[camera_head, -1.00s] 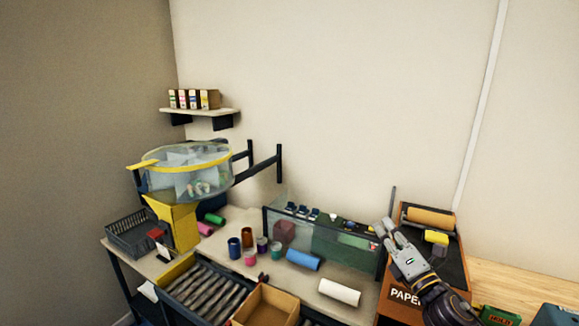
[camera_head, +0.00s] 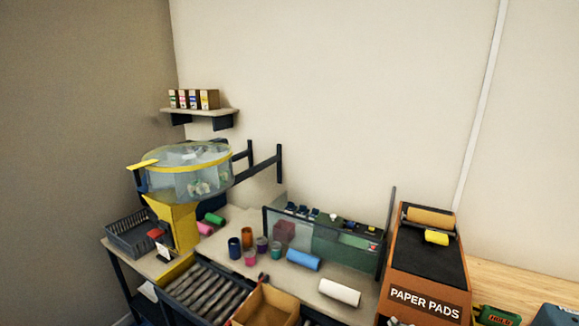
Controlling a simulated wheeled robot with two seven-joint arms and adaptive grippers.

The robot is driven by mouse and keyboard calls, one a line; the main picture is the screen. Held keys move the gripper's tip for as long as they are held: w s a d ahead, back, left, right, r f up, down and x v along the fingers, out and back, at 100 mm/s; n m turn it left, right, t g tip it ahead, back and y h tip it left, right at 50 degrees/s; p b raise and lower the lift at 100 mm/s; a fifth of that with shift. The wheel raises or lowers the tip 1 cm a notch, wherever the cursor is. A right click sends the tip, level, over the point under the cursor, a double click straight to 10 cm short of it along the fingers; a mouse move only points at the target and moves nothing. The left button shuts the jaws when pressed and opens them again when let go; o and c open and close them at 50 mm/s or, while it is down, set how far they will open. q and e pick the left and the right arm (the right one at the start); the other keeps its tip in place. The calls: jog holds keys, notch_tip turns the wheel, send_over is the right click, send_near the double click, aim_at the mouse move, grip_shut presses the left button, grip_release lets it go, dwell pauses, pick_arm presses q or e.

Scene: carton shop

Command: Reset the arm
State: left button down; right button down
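Neither gripper shows clearly in the head view now. My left gripper is outside the view.
A clear round drum (camera_head: 188,175) on a yellow stand (camera_head: 180,226) is at left. An open carton (camera_head: 265,305) is in front.

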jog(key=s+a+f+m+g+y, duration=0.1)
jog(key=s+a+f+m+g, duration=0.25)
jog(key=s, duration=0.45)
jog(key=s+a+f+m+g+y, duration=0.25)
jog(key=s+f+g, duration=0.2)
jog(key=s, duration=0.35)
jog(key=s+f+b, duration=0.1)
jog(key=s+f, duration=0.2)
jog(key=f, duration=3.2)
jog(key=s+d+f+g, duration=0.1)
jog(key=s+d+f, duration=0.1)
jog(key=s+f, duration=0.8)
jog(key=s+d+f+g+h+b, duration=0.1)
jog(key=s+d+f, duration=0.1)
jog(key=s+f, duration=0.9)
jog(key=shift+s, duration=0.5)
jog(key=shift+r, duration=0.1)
